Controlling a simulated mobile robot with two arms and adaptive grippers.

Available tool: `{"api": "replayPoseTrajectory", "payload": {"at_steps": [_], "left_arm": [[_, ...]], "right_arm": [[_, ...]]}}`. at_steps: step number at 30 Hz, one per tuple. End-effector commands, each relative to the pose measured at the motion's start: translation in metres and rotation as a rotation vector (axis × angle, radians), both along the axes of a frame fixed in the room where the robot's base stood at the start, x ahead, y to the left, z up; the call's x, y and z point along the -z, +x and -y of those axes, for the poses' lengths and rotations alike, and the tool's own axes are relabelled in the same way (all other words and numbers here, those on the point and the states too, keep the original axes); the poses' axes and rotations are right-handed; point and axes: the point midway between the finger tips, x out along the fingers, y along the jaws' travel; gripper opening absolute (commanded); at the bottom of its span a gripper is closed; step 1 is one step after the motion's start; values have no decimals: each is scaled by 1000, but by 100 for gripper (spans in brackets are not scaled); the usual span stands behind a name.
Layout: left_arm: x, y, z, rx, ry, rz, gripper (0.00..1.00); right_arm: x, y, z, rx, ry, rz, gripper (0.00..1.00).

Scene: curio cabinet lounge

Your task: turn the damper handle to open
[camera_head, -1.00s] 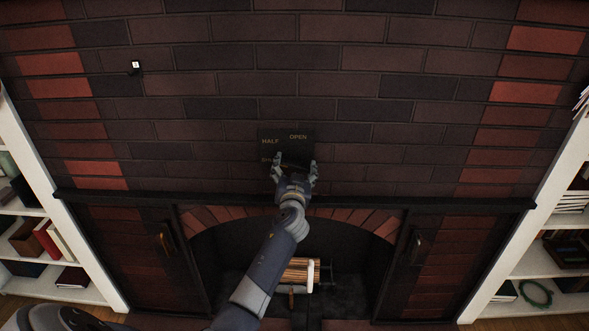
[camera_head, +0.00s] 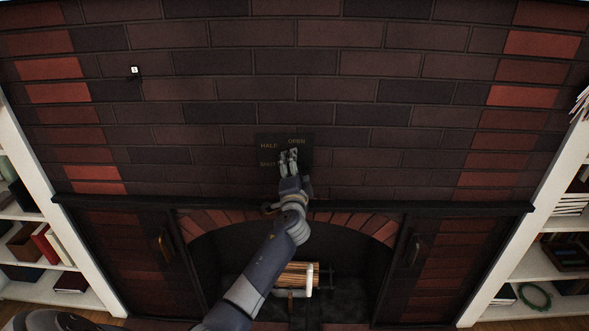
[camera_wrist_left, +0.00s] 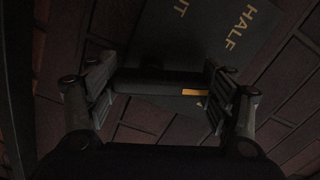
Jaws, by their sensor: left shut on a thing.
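A dark damper plate (camera_head: 267,139) is on the brick wall above the fireplace opening. My right gripper is out of view.
A black mantel ledge (camera_head: 400,207) runs below the plate. Logs (camera_head: 298,274) lie in the fireplace below my forearm. White bookshelves stand at the left (camera_head: 95,293) and right (camera_head: 520,250). A small white-faced fitting (camera_head: 134,70) is on the upper-left wall.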

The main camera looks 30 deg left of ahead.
Motion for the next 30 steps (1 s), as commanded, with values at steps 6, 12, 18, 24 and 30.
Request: {"api": "replayPoseTrajectory", "payload": {"at_steps": [6, 12, 18, 24, 30], "left_arm": [[-2, 1, 1, -2, 149, -90, 51], [-2, 2, 2, -1, 246, -148, 51], [-2, 2, 2, -1, 300, -183, 51], [-2, 2, 3, -2, 322, -196, 51], [-2, 2, 2, -2, 327, -198, 51]], "right_arm": [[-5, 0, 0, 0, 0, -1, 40], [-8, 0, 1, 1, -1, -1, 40], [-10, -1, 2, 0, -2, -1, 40], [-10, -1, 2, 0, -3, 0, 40], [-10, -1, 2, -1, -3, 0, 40]]}}
